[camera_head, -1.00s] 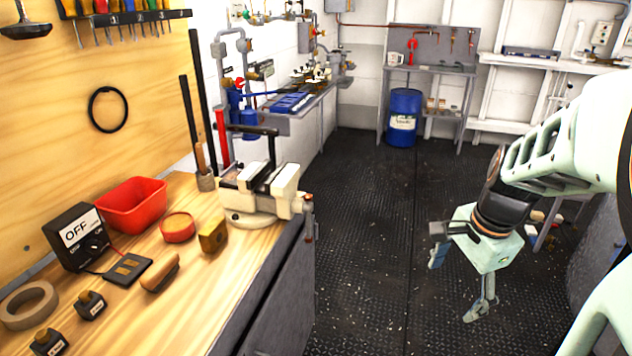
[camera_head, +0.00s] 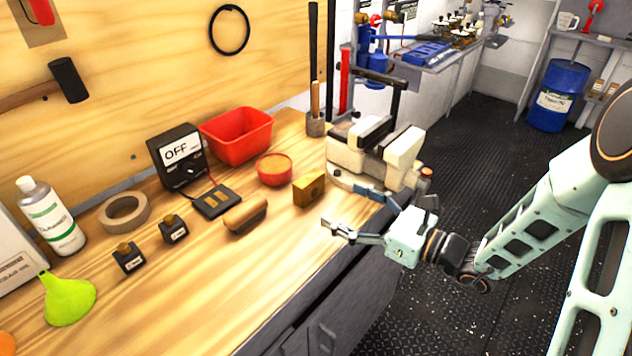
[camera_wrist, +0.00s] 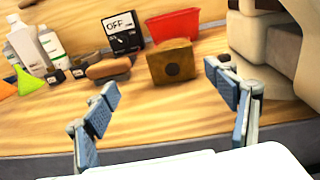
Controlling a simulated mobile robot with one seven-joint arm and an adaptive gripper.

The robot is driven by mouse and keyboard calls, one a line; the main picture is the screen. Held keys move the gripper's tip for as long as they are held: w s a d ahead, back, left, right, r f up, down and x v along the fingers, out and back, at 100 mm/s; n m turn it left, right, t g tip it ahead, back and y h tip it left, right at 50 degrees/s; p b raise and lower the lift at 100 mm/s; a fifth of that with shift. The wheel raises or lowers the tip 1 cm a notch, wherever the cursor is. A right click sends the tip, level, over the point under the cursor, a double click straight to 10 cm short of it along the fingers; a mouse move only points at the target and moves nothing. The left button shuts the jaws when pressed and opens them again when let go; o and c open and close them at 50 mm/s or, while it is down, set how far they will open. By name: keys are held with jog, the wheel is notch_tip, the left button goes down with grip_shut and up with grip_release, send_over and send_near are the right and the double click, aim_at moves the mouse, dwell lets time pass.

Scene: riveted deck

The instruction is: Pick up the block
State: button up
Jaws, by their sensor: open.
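The block (camera_head: 309,188) is a small yellow-brown wooden cube with a dark round hole in its face. It stands on the wooden workbench near the front edge, left of the vise. In the wrist view the block (camera_wrist: 172,62) is ahead of my gripper (camera_wrist: 162,100), beyond the fingertips and between their lines, a little right of centre. My gripper (camera_head: 337,213) is open and empty, by the bench's front edge, to the right of and nearer than the block. The fingers do not touch the block.
A white vise (camera_head: 385,150) stands close on the block's right. A red round tin (camera_head: 275,170), a red bin (camera_head: 238,134), a brown wooden-backed brush-like piece (camera_head: 245,216) and an OFF switch box (camera_head: 178,156) are to its left and behind. The bench front is clear.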

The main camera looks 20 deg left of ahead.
aim_at(309, 177)
jog(key=shift+m+t, duration=0.4)
jog(key=shift+t, duration=0.1)
jog(key=x, duration=0.4)
jog(key=w+x, duration=0.1)
jog(key=x, duration=0.1)
jog(key=shift+d+r, duration=0.15)
jog(key=shift+r, duration=0.1)
jog(key=shift+b+x, duration=0.3)
jog(key=shift+x, duration=2.5)
jog(key=shift+r, duration=0.2)
jog(key=shift+c, duration=0.3)
jog(key=c, duration=1.5)
jog(key=shift+r, duration=0.1)
jog(key=shift+c, duration=0.5)
jog(key=shift+r, duration=0.1)
